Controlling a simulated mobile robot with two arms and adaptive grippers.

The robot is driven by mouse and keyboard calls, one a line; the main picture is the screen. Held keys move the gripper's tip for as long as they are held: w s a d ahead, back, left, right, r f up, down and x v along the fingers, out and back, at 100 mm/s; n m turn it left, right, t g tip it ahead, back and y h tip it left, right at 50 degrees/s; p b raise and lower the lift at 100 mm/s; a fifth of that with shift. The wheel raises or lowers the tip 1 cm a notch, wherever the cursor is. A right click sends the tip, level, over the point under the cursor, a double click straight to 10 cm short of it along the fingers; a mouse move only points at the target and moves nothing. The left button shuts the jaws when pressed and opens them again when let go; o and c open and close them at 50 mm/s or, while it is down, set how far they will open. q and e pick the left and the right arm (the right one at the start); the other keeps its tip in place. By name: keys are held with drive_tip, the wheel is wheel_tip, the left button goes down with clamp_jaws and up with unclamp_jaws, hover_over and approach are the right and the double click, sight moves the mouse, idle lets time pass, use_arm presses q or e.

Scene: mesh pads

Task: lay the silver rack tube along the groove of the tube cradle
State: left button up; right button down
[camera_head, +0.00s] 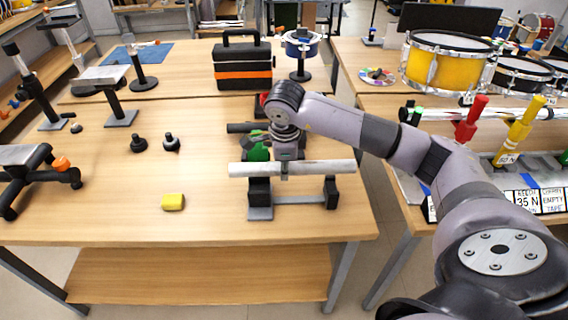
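The silver rack tube (325,167) lies level, left to right, directly over the tube cradle (305,200). The cradle has two black end supports joined by a grey bar, on the table's right front part. The tube's underside is at or just above the support tops; I cannot tell whether it touches. The groove is hidden by the tube. My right gripper (285,165) reaches down onto the tube's middle from above and appears shut around it, with a finger showing across its front. My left gripper is not in view.
A green item (257,148) and a black bar (240,127) lie just behind the tube. A black and orange toolbox (243,65) stands behind.

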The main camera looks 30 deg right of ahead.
drive_tip(key=x, duration=0.1)
drive_tip(key=b, duration=0.1)
drive_tip(key=b+x, duration=0.1)
drive_tip(key=shift+s+a+f, duration=0.1)
drive_tip(key=shift+s+f, duration=0.15)
drive_tip(key=shift+f, duration=0.2)
drive_tip(key=shift+s+b+x, duration=0.15)
drive_tip(key=shift+b+x, duration=0.45)
drive_tip(key=shift+x, duration=0.1)
drive_tip(key=shift+s+b+x, duration=0.1)
drive_tip(key=shift+b+x, duration=0.5)
drive_tip(key=shift+x, duration=0.15)
drive_tip(key=shift+a, duration=0.2)
drive_tip(key=c, duration=1.1)
unclamp_jaws()
drive_tip(key=shift+f, duration=0.1)
drive_tip(key=v, duration=1.2)
